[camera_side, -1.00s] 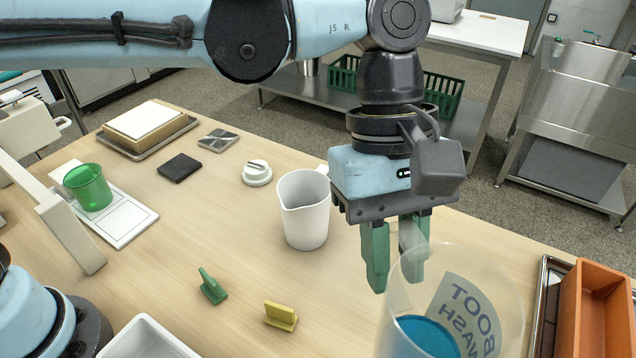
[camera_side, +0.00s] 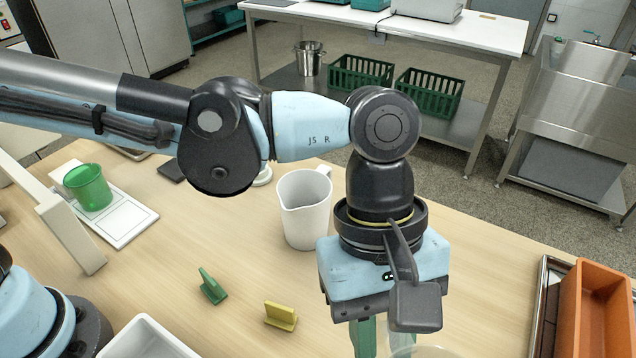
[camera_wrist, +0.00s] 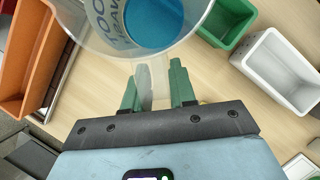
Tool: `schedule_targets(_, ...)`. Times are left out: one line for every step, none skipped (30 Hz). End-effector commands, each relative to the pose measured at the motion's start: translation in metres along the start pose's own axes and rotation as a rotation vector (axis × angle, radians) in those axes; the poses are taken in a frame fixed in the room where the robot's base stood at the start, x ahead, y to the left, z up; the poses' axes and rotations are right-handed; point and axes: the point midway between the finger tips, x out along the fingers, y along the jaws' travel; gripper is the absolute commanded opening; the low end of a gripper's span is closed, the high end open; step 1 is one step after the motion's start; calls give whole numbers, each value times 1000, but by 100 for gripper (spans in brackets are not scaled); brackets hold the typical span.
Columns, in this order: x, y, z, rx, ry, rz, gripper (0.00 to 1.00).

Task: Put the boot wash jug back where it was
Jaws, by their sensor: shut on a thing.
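The boot wash jug is a clear, see-through jug with lettering and blue liquid inside. In the side view only its rim (camera_side: 420,352) shows at the bottom edge. In the wrist view the jug (camera_wrist: 98,22) fills the top, with the blue liquid (camera_wrist: 152,22) visible. My gripper (camera_side: 383,342) points down at the bottom of the side view, its green fingers partly cut off. In the wrist view my gripper (camera_wrist: 156,88) is shut on the jug at its near side, apparently by the handle. The jug's base and what is under it are hidden.
An orange bin (camera_side: 597,312) stands on a dark tray at the right. A white jug (camera_side: 305,210) stands behind my gripper. A green holder (camera_side: 212,288) and a yellow one (camera_side: 280,316) are left. The wrist view shows a green bin (camera_wrist: 232,35) and a white bin (camera_wrist: 262,82).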

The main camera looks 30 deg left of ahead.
Motion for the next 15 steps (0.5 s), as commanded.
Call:
schedule_targets(2,2,-4,-2,0,1,0)
schedule_targets(3,4,-7,-3,0,1,0)
schedule_targets(4,7,-13,-5,0,2,0)
schedule_targets(6,10,-17,-5,0,2,0)
schedule_targets(7,13,-23,-5,0,2,0)
schedule_targets(9,18,-31,-6,0,2,0)
schedule_targets(10,21,-36,-5,0,2,0)
schedule_targets(11,25,-43,-6,0,2,0)
schedule_targets(14,29,-50,-6,0,2,0)
schedule_targets(15,32,-56,-5,0,2,0)
schedule_targets(16,36,-62,-6,0,2,0)
schedule_targets(18,40,-70,-5,0,2,0)
schedule_targets(20,44,-76,-5,0,2,0)
schedule_targets(21,47,-81,-5,0,1,0)
schedule_targets(23,51,-88,-4,0,1,0)
